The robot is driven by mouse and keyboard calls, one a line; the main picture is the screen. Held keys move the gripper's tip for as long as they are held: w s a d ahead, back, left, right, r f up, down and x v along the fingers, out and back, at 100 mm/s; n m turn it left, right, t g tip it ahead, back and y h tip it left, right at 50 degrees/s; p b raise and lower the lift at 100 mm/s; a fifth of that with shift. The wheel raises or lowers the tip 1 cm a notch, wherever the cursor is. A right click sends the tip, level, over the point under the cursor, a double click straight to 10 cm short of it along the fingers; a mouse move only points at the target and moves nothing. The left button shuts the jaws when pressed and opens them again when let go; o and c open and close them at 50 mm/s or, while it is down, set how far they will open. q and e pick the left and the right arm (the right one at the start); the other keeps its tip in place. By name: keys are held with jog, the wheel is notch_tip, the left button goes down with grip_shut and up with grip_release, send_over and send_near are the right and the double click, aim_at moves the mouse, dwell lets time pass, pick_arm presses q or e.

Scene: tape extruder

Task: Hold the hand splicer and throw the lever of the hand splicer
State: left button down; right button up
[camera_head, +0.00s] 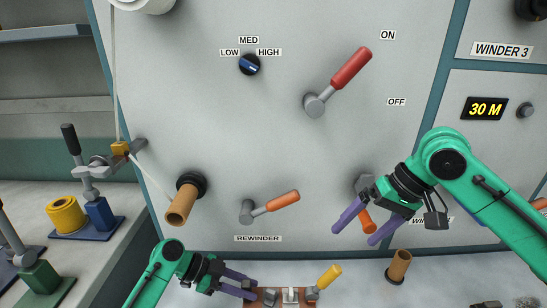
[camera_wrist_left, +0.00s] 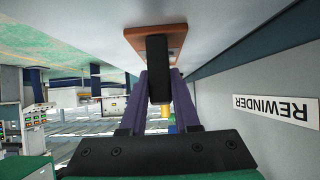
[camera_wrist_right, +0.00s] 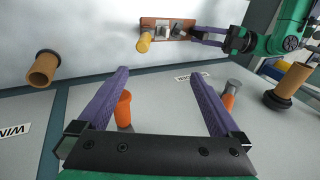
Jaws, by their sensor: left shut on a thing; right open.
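The hand splicer, a small brown base (camera_head: 280,293) with metal parts, sits at the bottom of the head view. Its yellow lever (camera_head: 329,276) tilts up to the right. My left gripper (camera_head: 251,288) is shut on the splicer's dark handle (camera_wrist_left: 157,68) at its left end. In the right wrist view the splicer's base (camera_wrist_right: 152,22) and yellow lever (camera_wrist_right: 144,41) show at the top, beyond my fingers. My right gripper (camera_head: 353,236) is open and empty, above and to the right of the splicer, apart from the lever. Its fingers partly cover an orange winder handle (camera_head: 367,220).
The machine panel carries a red lever (camera_head: 351,68), an orange rewinder lever (camera_head: 283,201) and a tan spindle (camera_head: 181,205). Another tan spindle (camera_head: 399,266) stands right of the splicer. A side table (camera_head: 110,262) with blue and green tools is at the left.

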pick_arm(q)
jog(key=c, duration=0.6)
grip_release()
jog(key=shift+o, duration=0.2)
jog(key=a+r+p, duration=0.4)
jog(key=a+r, duration=0.6)
jog(key=r, duration=0.1)
jog(key=shift+r, duration=0.3)
